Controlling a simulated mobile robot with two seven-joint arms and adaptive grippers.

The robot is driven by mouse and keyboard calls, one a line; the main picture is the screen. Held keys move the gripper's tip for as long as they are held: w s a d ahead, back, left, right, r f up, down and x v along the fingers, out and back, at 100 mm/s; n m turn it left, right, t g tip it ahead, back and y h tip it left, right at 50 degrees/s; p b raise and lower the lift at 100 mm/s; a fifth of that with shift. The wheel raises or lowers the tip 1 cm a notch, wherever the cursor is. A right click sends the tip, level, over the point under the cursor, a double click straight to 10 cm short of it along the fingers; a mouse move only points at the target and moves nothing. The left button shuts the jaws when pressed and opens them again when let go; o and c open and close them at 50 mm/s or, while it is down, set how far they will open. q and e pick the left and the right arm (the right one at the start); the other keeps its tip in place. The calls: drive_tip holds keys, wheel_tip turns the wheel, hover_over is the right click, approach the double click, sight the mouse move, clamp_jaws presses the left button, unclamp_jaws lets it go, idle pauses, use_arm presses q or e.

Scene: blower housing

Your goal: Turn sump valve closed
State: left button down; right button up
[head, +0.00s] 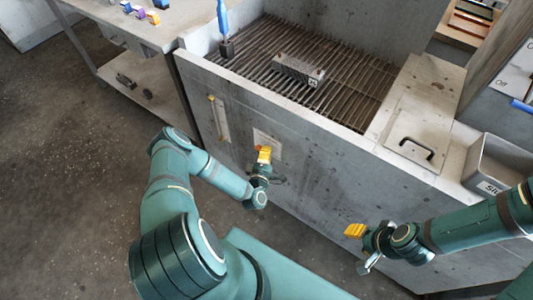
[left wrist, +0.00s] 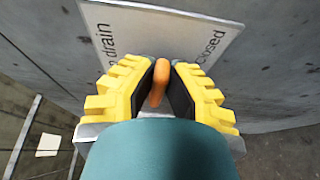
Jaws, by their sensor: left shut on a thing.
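The sump valve's orange handle (left wrist: 160,82) sits between the yellow-and-black fingers of my left gripper (left wrist: 158,88) in the left wrist view. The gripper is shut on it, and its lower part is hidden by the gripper. Behind it is a pale label plate (left wrist: 150,28) with "drain" readable at left and "closed" at right. In the head view my left gripper (head: 264,156) is at the front wall of the grey housing, in front of the plate (head: 267,143). My right gripper (head: 357,240) is in front of the same wall, away from the valve; its finger opening is unclear.
The housing (head: 315,175) has a slatted grate (head: 265,62) on top bearing a grey block (head: 298,70). A lid with a black handle (head: 410,147) and a grey bin (head: 500,162) are at right. A cart (head: 185,18) stands at upper left. The floor at left is clear.

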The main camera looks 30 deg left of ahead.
use_arm(q)
drive_tip(key=shift+w, duration=0.1)
idle(0.3)
drive_tip(key=c, duration=1)
unclamp_jaws()
drive_tip(key=v, duration=1.2)
